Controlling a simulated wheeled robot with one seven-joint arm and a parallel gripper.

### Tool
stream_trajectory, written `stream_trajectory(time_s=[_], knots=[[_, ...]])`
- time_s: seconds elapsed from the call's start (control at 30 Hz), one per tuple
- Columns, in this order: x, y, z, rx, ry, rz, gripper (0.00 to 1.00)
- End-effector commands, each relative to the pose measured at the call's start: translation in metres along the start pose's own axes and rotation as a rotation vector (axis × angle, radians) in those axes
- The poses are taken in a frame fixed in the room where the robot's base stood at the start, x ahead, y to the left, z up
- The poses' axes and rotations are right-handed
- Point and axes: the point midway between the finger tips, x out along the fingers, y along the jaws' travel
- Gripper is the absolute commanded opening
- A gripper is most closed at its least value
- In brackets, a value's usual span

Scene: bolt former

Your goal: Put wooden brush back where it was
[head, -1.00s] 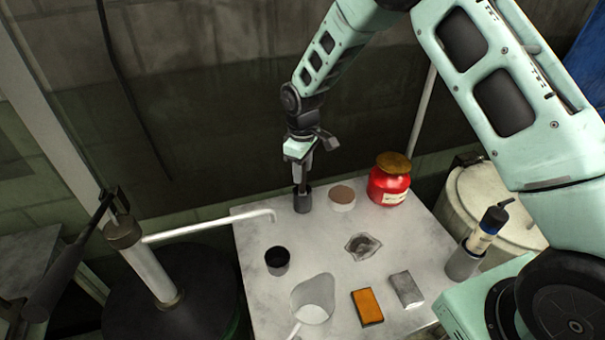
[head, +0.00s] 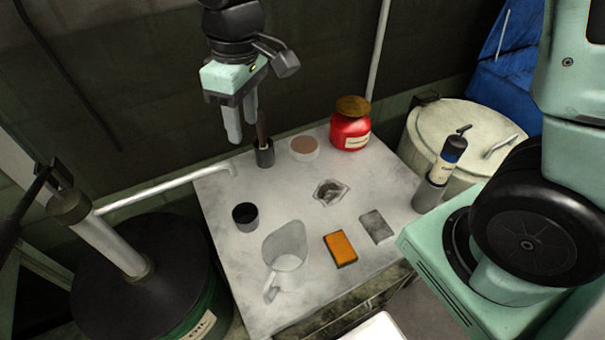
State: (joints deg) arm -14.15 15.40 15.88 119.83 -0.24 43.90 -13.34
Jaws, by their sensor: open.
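The wooden brush (head: 261,128) stands upright in a small dark cup (head: 264,156) at the back left of the light table (head: 225,195). Only its brown handle shows above the rim; its lower end is hidden in the cup. My gripper (head: 243,128) is open and empty. Its fingers point down, and in the picture they are just left of the brush handle and above the cup. I cannot tell the exact gap between the fingers and the handle.
A round tin (head: 304,148) and a red jar (head: 350,132) stand right of the cup. A pipe (head: 165,186) reaches the table's left edge.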

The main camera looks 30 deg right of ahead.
Motion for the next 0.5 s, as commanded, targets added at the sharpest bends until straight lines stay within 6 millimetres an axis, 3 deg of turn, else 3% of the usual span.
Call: stream_trajectory(time_s=[0.03, 0.1, 0.2, 0.33, 0.5], knots=[[-0.005, -0.029, 0.025, 0.001, 0.002, 0.002, 0.42], [-0.006, -0.059, 0.058, 0.017, 0.001, 0.002, 0.42], [-0.004, -0.088, 0.099, 0.041, 0.000, 0.009, 0.42], [0.001, -0.105, 0.135, 0.064, -0.003, 0.019, 0.42], [0.004, -0.110, 0.149, 0.076, -0.003, 0.023, 0.42]])
